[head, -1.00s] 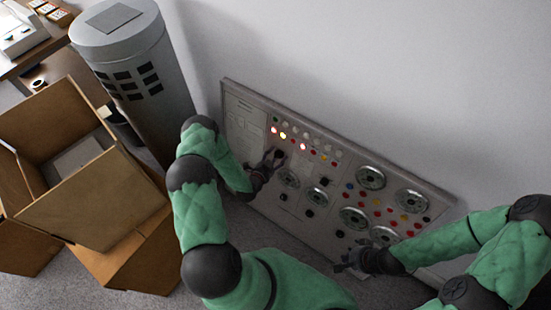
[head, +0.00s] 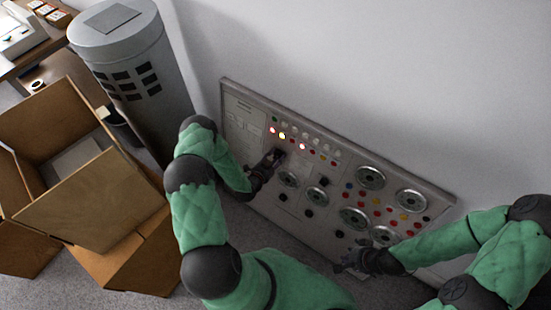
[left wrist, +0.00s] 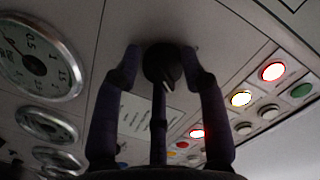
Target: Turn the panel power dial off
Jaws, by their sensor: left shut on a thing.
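The grey control panel (head: 318,192) leans against the wall, with several coloured buttons, lamps and round gauges. A black dial (left wrist: 162,64) with a pale pointer mark sits between the fingers of my left gripper (left wrist: 162,57), which is shut on it from both sides. In the head view my left gripper (head: 274,157) is at the panel's upper left, below the lamp row, and mostly hides the dial. Two red lamps and one yellow lamp (left wrist: 241,98) are lit. My right gripper (head: 348,257) is near the panel's lower edge, its fingers apart and empty.
Open cardboard boxes (head: 95,195) stand on the floor at left. A grey cylinder (head: 135,75) stands behind them, next to the wall. A brown desk (head: 50,45) is at the far left. Other gauges (left wrist: 40,58) and buttons are close to my left gripper.

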